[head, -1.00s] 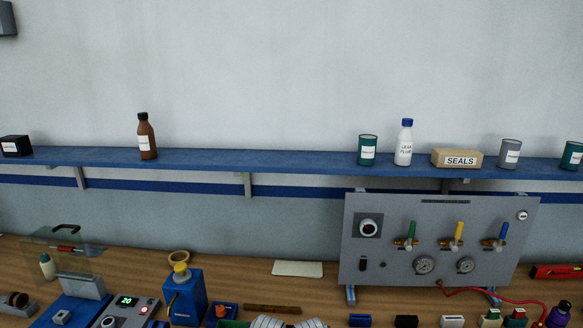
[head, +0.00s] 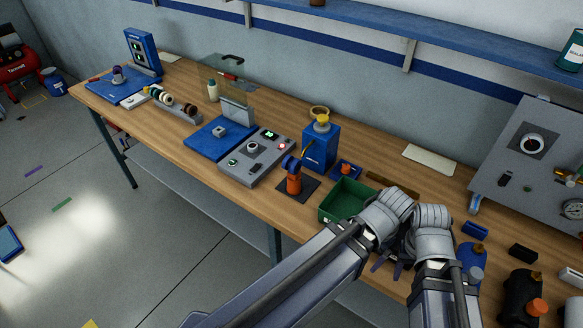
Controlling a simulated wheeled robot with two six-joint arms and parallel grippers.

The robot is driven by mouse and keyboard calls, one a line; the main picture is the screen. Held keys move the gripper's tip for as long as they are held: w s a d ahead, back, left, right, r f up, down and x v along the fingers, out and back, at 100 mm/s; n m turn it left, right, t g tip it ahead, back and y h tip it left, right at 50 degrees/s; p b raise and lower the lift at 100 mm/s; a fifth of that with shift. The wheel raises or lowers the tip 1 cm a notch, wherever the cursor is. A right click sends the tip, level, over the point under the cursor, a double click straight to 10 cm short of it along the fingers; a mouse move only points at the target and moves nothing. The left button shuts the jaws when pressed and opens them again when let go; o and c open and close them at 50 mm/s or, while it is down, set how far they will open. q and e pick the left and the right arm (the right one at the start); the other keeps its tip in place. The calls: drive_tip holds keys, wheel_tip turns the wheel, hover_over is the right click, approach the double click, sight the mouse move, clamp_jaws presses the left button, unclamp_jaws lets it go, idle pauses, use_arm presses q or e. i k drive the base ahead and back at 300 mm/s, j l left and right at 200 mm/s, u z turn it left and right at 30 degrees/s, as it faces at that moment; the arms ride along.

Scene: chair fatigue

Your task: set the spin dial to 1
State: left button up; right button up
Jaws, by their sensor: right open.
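A grey control box (head: 257,155) stands on the bench left of centre in the head view. It has a round dial (head: 253,146), a green lit display and a red light. The dial's markings are too small to read. Another round dial (head: 531,145) sits on the upright grey panel at the right. I cannot tell from labels which is the spin dial. My right gripper (head: 388,266) is partly hidden among my grey arm links near the bench's front edge. Its dark fingers are apart and empty, well to the right of the control box. My left gripper does not show.
A blue plate with a clear guard (head: 222,78) adjoins the control box. A blue dispenser (head: 321,147), an orange-and-blue tool (head: 294,180) and a green bin (head: 346,200) stand between box and gripper. Bottles (head: 520,298) crowd the right front. Floor left of the bench is mostly clear.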

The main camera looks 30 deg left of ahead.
sight(253, 148)
drive_tip(key=u, duration=1.35)
drive_tip(key=i+l+u, duration=0.35)
drive_tip(key=i, duration=0.2)
drive_tip(key=i+l, duration=0.35)
drive_tip(key=i, duration=0.15)
